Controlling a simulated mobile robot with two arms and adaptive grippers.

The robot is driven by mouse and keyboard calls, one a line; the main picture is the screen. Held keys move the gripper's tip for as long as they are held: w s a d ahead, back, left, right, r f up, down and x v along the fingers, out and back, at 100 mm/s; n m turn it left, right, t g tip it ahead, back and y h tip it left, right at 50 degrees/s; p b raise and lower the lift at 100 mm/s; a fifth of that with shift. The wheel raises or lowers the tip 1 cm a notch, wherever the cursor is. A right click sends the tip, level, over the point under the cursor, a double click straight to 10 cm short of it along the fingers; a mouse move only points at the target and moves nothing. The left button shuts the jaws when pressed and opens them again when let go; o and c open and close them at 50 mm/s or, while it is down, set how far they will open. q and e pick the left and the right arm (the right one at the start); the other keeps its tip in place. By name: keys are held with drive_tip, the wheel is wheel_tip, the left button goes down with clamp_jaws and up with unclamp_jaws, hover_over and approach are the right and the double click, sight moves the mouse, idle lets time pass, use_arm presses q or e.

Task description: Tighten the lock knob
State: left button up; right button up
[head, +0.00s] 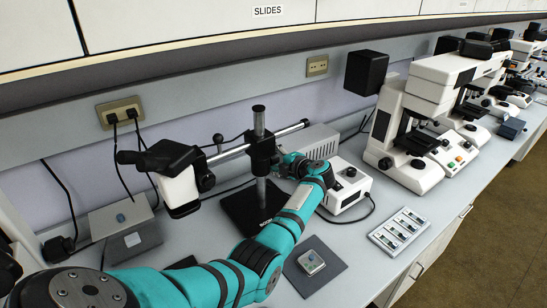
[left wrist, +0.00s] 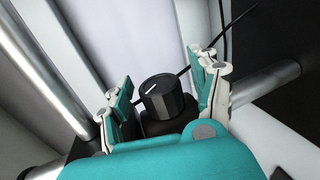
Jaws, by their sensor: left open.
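The lock knob (left wrist: 162,97) is a black ribbed knob with a white line on its face, in the middle of the left wrist view. My left gripper (left wrist: 162,82) is open, with one teal and white finger on each side of the knob. Gaps show between the fingers and the knob. In the head view my left gripper (head: 290,166) is at the right side of the black clamp block (head: 261,152) on the boom stand's upright post (head: 259,122). The knob is hidden there. My right gripper is not in view.
The stand's horizontal bar (head: 293,129) carries a microscope head (head: 180,188) on the left. A white control box (head: 346,186) stands close to the right of my arm. A dark mat (head: 315,283) with a small device and a slide tray (head: 402,231) lie in front. Larger microscopes (head: 418,105) stand at right.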

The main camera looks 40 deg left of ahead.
use_arm(q)
drive_tip(key=shift+s+d+r, duration=0.1)
drive_tip(key=shift+d, duration=0.05)
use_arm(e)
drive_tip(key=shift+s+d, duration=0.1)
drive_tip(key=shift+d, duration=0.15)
use_arm(q)
drive_tip(key=shift+c, duration=1.2)
drive_tip(key=c, duration=1)
drive_tip(key=shift+r+p, duration=0.1)
drive_tip(key=shift+p, duration=0.25)
drive_tip(key=h+p, duration=0.3)
drive_tip(key=p, duration=0.2)
drive_tip(key=shift+r+g, duration=0.15)
drive_tip(key=shift+g, duration=0.25)
drive_tip(key=shift+c, duration=0.2)
drive_tip(key=shift+f+h+p, duration=0.35)
drive_tip(key=shift+h+p, duration=0.05)
drive_tip(key=shift+h, duration=0.2)
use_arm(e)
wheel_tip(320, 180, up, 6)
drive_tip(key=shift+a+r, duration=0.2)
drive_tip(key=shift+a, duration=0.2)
